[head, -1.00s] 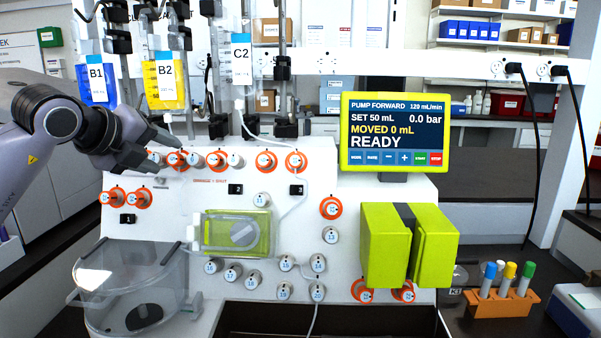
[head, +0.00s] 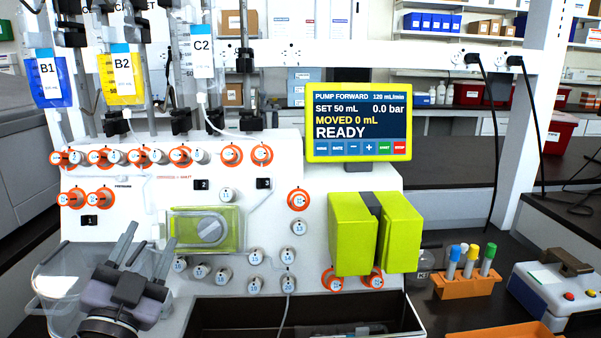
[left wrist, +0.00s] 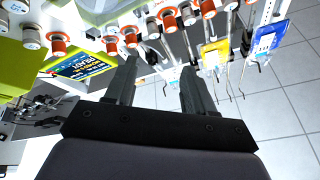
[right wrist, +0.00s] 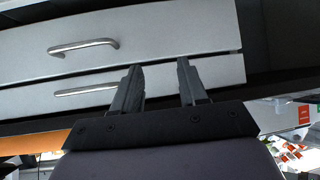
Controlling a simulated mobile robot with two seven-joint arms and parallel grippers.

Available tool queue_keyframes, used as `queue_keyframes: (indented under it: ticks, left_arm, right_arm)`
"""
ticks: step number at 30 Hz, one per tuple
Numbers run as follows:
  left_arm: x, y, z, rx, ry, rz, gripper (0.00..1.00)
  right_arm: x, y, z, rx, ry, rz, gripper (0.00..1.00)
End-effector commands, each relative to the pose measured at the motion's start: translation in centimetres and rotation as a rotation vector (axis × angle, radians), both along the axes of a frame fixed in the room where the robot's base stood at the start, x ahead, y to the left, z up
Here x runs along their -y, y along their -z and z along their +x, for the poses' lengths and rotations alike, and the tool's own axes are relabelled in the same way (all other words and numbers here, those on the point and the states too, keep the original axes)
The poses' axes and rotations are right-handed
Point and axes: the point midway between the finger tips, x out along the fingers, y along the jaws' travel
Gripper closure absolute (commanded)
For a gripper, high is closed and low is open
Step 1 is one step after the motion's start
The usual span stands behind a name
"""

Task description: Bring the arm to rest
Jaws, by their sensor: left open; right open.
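My left gripper (head: 138,258) is at the lower left of the head view, fingers pointing up, in front of the clear round vessel (head: 55,285). Its jaws are open and empty. In the left wrist view its two fingers (left wrist: 158,85) stand apart, with the knobs and bags of the machine beyond them. My right gripper (right wrist: 163,85) shows only in the right wrist view. It is open and empty, and its fingers point towards grey drawer fronts (right wrist: 190,35) with metal handles. The cell processor (head: 130,215) stands upright, and its screen (head: 358,122) reads READY.
Bags B1 (head: 48,85) and B2 (head: 122,75) hang at the upper left. A lime green block (head: 352,235) sticks out on the machine's right. An orange rack (head: 467,286) with capped tubes and a grey device (head: 555,295) stand on the right bench. An open dark recess lies below the machine.

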Motion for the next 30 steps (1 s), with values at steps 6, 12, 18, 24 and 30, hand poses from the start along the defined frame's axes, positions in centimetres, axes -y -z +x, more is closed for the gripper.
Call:
queue_keyframes:
  ticks: [6, 12, 18, 24, 30]
  left_arm:
    - [-3.9, 13.1, -4.7, -0.521, -0.203, -0.262, 0.46]
    - [-3.9, 23.0, -12.7, -1.005, -0.283, -0.38, 0.46]
    - [-2.4, 27.7, -19.9, -1.341, -0.28, -0.421, 0.46]
    - [-0.7, 30.0, -26.5, -1.617, -0.238, -0.439, 0.46]
    - [-0.1, 31.6, -25.3, -1.565, -0.193, -0.446, 0.46]
  right_arm:
    - [0.0, 0.0, 0.0, 0.0, 0.0, 0.0, 0.57]
    - [0.0, 0.0, 0.0, 0.0, 0.0, 0.0, 0.57]
    - [0.0, 0.0, 0.0, 0.0, 0.0, 0.0, 0.57]
    - [0.0, 0.0, 0.0, 0.0, 0.0, 0.0, 0.57]
    - [0.0, -0.2, 0.0, 0.0, 0.0, 0.0, 0.57]
